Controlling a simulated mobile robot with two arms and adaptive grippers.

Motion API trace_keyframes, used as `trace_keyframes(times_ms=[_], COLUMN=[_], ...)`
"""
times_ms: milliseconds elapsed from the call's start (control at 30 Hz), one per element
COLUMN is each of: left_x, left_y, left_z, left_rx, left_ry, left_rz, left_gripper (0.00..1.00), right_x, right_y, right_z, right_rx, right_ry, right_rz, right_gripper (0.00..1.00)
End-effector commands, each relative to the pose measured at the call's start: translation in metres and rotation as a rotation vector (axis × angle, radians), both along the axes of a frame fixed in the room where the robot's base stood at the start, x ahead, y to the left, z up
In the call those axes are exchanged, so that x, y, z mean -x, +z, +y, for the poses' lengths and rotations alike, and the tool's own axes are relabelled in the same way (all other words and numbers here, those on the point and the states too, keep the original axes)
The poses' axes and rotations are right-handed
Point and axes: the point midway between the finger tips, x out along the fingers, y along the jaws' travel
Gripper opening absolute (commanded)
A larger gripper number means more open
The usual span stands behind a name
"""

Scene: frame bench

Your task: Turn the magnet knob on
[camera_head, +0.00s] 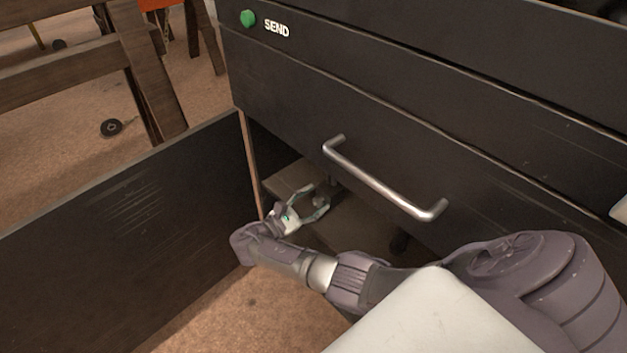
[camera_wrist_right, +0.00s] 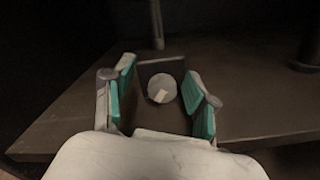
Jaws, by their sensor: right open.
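The magnet knob (camera_wrist_right: 161,87) is a round grey disc with a pale mark, set on a dark block (camera_wrist_right: 163,67) inside the dark bench, below the drawer handle. My right gripper (camera_wrist_right: 158,92) is open, with one teal-padded finger on each side of the knob in the wrist view. I cannot tell whether the fingers touch it. In the head view my right gripper (camera_head: 318,199) reaches into the opening under the bench, and the knob is small there between the fingers. My left gripper is not in view.
A metal bar handle (camera_head: 385,188) sticks out of the dark bench front above my right arm. A dark side panel (camera_head: 120,230) stands at the left. A green button (camera_head: 248,18) marked SEND is at the top. A shelf (camera_wrist_right: 245,95) lies around the block.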

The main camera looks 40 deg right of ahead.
Motion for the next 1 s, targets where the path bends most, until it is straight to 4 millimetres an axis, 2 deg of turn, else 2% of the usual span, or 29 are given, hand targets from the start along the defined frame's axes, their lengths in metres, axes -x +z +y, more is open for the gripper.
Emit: trace_keyframes(times_ms=[300,500,833,867,933,1000], left_x=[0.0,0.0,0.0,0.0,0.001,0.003], left_y=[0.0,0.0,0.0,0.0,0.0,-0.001], left_z=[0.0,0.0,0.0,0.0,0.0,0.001], left_rx=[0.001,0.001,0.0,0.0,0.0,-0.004], left_ry=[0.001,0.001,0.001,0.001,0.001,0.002], left_rz=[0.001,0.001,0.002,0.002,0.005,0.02], left_gripper=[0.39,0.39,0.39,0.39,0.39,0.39], right_x=[0.0,0.0,0.001,0.001,0.0,-0.002], right_y=[0.054,0.078,0.083,0.083,0.083,0.083], right_z=[0.0,0.0,0.0,0.0,0.0,0.001], right_rx=[-0.001,0.0,0.0,0.0,-0.002,-0.007], right_ry=[0.001,0.001,0.0,0.0,0.0,0.002], right_rz=[-0.004,-0.002,0.001,0.001,0.005,0.025], right_gripper=[0.58,0.58,0.58,0.56,0.44,0.43])
